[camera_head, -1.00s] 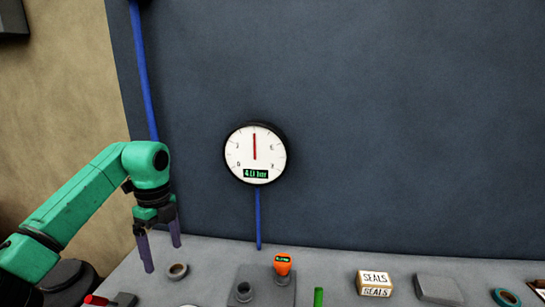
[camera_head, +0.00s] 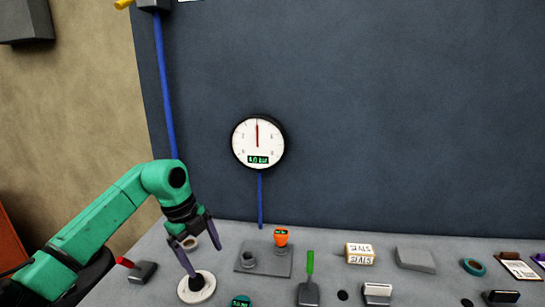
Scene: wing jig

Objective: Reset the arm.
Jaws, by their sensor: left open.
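My left arm is green and reaches in from the left. Its gripper (camera_head: 203,254) is open, with two dark purple fingers apart and tilted down to the right. Nothing shows between the fingers. One fingertip appears close to a round white disc (camera_head: 203,292) on the grey bench; I cannot tell whether they touch. A small tan ring (camera_head: 189,243) lies just behind the fingers. My right gripper is not in view.
A round gauge (camera_head: 258,142) hangs on the dark wall. A grey plate (camera_head: 275,268) bears an orange-topped part (camera_head: 281,236). A red-handled block (camera_head: 143,272), a green-handled tool (camera_head: 309,291) and a SEALS box (camera_head: 359,253) stand on the bench.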

